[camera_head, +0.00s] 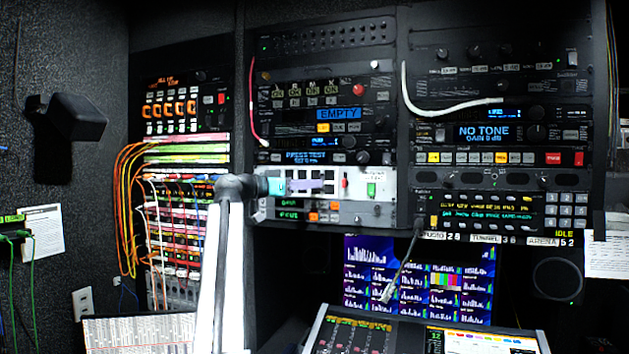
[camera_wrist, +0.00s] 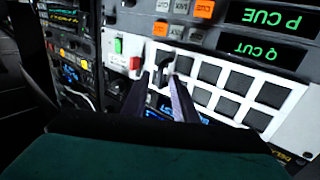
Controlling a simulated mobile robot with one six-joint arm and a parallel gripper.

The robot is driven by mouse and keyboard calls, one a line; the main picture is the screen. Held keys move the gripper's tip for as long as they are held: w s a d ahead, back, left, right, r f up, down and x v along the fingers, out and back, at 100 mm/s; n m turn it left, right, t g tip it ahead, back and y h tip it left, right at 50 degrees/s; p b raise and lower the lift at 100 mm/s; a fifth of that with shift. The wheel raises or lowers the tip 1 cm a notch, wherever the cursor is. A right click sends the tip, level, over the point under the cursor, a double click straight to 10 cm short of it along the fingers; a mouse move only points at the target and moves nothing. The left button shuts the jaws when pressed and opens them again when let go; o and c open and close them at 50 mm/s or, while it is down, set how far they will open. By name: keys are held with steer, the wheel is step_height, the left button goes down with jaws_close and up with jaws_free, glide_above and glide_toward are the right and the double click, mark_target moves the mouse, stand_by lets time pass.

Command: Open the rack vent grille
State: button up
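I cannot pick out the vent grille with certainty. A dark panel with rows of small round holes (camera_head: 325,37) tops the middle rack and shows no visible gap at its edges. My gripper (camera_head: 322,186) is in front of a white button panel (camera_head: 352,181), well below that dark panel. In the wrist view, which shows the rack upside down, my gripper (camera_wrist: 166,82) points at the same white panel (camera_wrist: 215,103). Its fingers are close together near a dark upright part, and I cannot tell whether they touch or hold it.
Orange and yellow cables (camera_head: 125,205) hang at the left rack. A console (camera_head: 420,332) stands below. A black wall box (camera_head: 75,115) juts out at left.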

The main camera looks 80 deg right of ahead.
steer(key=shift+p+x, duration=0.3)
steer(key=shift+x, duration=0.95)
jaws_close()
stand_by(0.6)
